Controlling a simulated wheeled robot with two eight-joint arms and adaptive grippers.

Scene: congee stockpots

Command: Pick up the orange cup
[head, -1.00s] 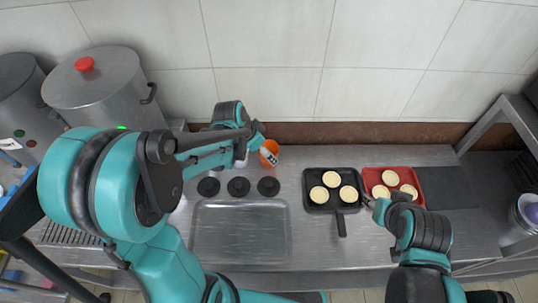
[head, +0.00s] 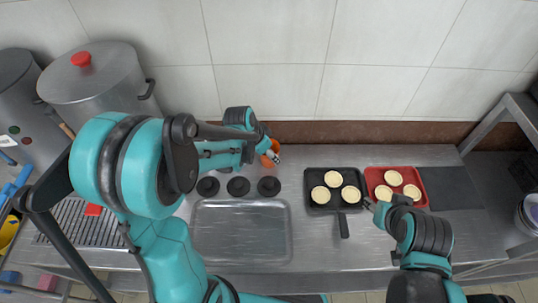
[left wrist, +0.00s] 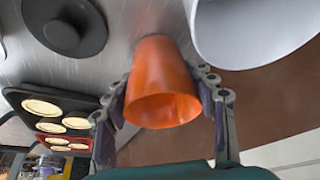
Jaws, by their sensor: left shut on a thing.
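The orange cup (head: 266,160) is at the back of the steel counter, partly hidden by my left gripper (head: 273,153) in the head view. In the left wrist view the orange cup (left wrist: 160,85) is between the two fingers of my left gripper (left wrist: 163,100), which is shut on it from both sides. Whether the cup is clear of the counter I cannot tell. My right gripper (head: 370,204) is beside the black pan, small in view, and its opening does not show clearly.
A white cup (left wrist: 250,30) is close beside the orange cup. A black pan (head: 322,176) and red tray (head: 420,186) hold round pale pieces. Large stockpots (head: 100,90) stand at left.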

